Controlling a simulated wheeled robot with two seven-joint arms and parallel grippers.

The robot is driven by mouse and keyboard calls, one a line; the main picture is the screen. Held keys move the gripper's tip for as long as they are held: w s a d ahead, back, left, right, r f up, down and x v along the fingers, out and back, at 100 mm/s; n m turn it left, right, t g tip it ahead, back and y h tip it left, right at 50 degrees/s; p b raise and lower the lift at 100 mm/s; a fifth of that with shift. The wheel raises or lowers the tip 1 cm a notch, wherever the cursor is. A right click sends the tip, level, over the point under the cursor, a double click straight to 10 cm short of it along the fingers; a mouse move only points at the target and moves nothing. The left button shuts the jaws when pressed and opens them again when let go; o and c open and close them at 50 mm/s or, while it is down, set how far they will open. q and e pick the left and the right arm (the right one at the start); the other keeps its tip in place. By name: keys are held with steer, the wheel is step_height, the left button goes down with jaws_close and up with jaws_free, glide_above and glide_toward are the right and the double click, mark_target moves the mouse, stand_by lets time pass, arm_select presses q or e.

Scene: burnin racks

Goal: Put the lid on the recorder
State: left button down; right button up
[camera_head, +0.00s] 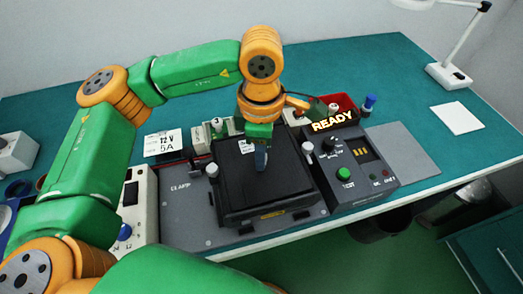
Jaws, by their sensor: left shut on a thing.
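A black square lid (280,178) with a small white label near its back edge is in the middle of the bench. The fingertips are partly hidden by the gripper body. My right gripper is not in view.
The recorder stands on a grey plate (185,220) with small clamps. A test box (350,175) with a READY display and green button stands close on the right. A red bin (342,104) and a 12 V 5A card (163,143) are behind. Bench (400,75) is clear at back right.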

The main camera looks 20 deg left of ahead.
arm_select(q)
steer(key=shift+f, duration=0.15)
steer(key=c, duration=0.6)
jaws_free()
steer(key=shift+o, duration=0.2)
steer(key=shift+r+p, duration=1.6)
steer(key=shift+r, duration=0.95)
steer(key=shift+r, duration=0.1)
steer(key=shift+r+p, duration=1.35)
steer(key=shift+r, duration=0.55)
